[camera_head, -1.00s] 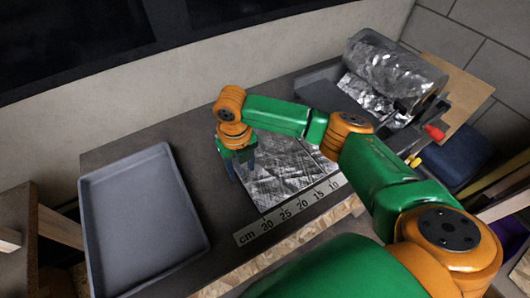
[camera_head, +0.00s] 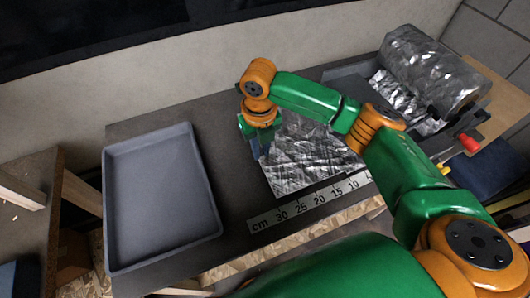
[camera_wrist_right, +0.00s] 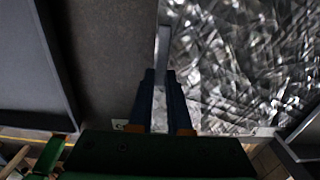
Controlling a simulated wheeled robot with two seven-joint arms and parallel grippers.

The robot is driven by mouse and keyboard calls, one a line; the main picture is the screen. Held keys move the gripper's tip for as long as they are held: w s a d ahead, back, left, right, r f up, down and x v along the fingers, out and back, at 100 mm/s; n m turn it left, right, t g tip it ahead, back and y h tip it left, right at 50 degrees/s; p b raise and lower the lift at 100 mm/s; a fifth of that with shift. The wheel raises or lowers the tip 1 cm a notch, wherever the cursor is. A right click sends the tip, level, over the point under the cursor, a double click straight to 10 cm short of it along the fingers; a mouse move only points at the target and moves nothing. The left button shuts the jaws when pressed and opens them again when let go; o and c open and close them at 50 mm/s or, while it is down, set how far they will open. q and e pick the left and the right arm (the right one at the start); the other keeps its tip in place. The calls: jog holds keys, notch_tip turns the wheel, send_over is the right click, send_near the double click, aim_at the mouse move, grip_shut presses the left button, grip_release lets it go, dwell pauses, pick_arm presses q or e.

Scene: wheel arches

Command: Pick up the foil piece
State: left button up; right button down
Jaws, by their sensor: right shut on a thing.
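The foil piece (camera_head: 305,160) is a crinkled silver sheet lying on the dark bench top, behind a printed centimetre scale. It also fills the upper right of the right wrist view (camera_wrist_right: 245,65). My right gripper (camera_head: 262,150) is at the foil's left edge, pointing down. In the right wrist view its two dark fingers (camera_wrist_right: 160,76) are close together, shut on the foil's edge. My right arm hides part of the foil's far right side. My left gripper is not in view.
A grey shallow tray (camera_head: 160,205) lies left of the foil, with a strip of bare bench between. The centimetre scale (camera_head: 310,203) runs along the front edge.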

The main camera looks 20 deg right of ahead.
jog(key=s+d+r, duration=0.4)
jog(key=s+r, duration=0.6)
jog(key=s, duration=0.3)
jog(key=shift+s+r, duration=0.25)
jog(key=shift+r, duration=0.05)
jog(key=shift+d, duration=0.1)
notch_tip(320, 180, up, 7)
jog(key=a+p, duration=0.1)
jog(key=p, duration=0.8)
